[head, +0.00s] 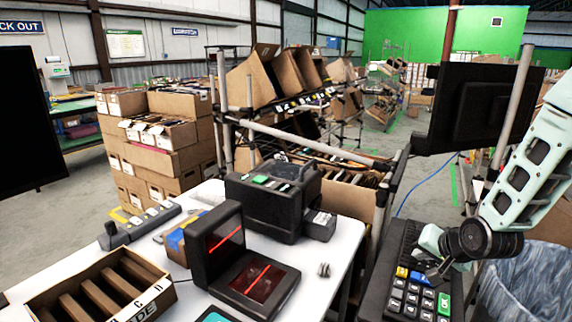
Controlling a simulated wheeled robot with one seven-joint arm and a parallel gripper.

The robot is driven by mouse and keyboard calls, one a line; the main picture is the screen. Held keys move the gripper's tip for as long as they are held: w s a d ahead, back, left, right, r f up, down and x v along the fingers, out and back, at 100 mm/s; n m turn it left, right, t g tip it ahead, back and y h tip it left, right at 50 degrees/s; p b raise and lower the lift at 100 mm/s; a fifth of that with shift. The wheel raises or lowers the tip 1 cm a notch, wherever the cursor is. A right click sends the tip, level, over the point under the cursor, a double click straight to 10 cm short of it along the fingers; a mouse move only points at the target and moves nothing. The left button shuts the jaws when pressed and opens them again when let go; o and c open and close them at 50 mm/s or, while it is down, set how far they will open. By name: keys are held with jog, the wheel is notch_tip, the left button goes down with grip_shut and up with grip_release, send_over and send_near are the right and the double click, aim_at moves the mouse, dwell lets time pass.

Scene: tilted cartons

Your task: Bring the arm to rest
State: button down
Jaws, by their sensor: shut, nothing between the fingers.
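My pale green arm comes in from the right edge and bends down over the keypad (418,290) at the lower right. My gripper (437,273) is small and dark in this view, just over the keypad's upper keys. Its fingers are together and hold nothing. I cannot tell whether the fingertips touch the keys.
A white table (318,289) bears a black scanner (240,250), a label printer (272,203) and a cardboard tray (98,292). A dark monitor (480,108) stands behind my arm. A bin with a clear liner (525,285) is at the lower right. Tilted cartons (252,80) fill a rack behind.

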jog(key=s+a+r+n+g+y, duration=0.1)
jog(key=s+a+r+n, duration=0.1)
jog(key=a, duration=0.3)
jog(key=s+a+r+n+g, duration=0.2)
jog(key=s+a+n, duration=0.1)
jog(key=a, duration=0.3)
jog(key=s+a+r+n+g, duration=0.1)
jog(key=s+a+r+n, duration=0.1)
jog(key=s, duration=0.6)
jog(key=s+a+r+n+g, duration=0.2)
jog(key=s+a+r+n, duration=0.1)
jog(key=s, duration=0.5)
jog(key=s+a+r+n+g+h, duration=0.1)
jog(key=s+a+r+n+g, duration=0.1)
jog(key=s+a+n, duration=0.2)
jog(key=s+a, duration=0.2)
jog(key=s, duration=0.2)
jog(key=shift+a+r+n, duration=0.2)
jog(key=shift+a+n, duration=0.05)
jog(key=shift+n, duration=0.15)
